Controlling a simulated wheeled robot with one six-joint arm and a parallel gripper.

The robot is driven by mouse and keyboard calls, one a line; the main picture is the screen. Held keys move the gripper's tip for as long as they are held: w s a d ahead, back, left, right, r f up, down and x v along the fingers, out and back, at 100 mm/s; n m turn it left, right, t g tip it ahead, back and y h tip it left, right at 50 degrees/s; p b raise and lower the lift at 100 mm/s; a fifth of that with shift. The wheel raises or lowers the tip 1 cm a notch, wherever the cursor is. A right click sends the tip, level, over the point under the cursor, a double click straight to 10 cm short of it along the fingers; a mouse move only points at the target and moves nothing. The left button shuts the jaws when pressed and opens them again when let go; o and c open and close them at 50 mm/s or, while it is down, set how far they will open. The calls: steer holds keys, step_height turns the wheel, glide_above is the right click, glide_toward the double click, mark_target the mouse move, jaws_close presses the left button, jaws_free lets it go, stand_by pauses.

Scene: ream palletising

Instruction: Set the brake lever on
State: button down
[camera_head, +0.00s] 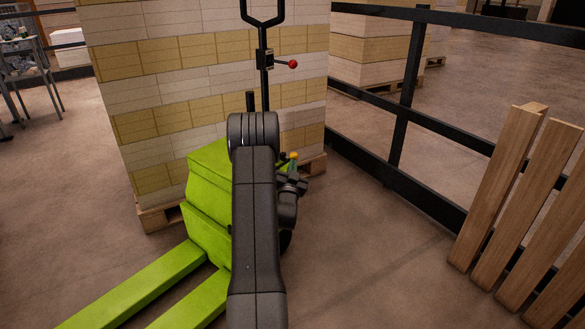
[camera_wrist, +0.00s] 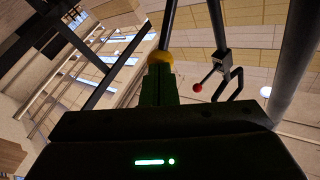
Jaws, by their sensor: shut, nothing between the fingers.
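A lime-green pallet truck (camera_head: 208,205) stands in front of the stacked reams, partly hidden behind my arm. A yellow knob (camera_head: 294,155) shows low on its right side, right at the tips of my gripper (camera_head: 293,168). In the wrist view the yellow knob (camera_wrist: 160,57) sits just beyond the tips of my gripper (camera_wrist: 159,73). My gripper is shut with nothing between its fingers; whether it touches the knob I cannot tell. A red-knobbed lever (camera_head: 287,63) sticks out to the right from the upright black handle (camera_head: 264,80). No label shows which lever is the brake.
The ream stack (camera_head: 160,90) rests on a wooden pallet (camera_head: 160,217) behind the truck. A black rail fence (camera_head: 400,110) runs along the right. Wooden slats (camera_head: 500,190) lean at the right front. Bare floor (camera_head: 370,260) lies between the truck and the slats.

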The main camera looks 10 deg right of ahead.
steer(key=w+a+r+n+g+y+p, duration=0.1)
steer(key=w+a+r+n+g+p, duration=0.2)
steer(key=w+a+r+n+p, duration=0.1)
steer(key=shift+w+a+r+n+y, duration=0.35)
steer(key=shift+w+r+n, duration=0.4)
steer(key=shift+w+n, duration=0.15)
steer(key=shift+s, duration=0.1)
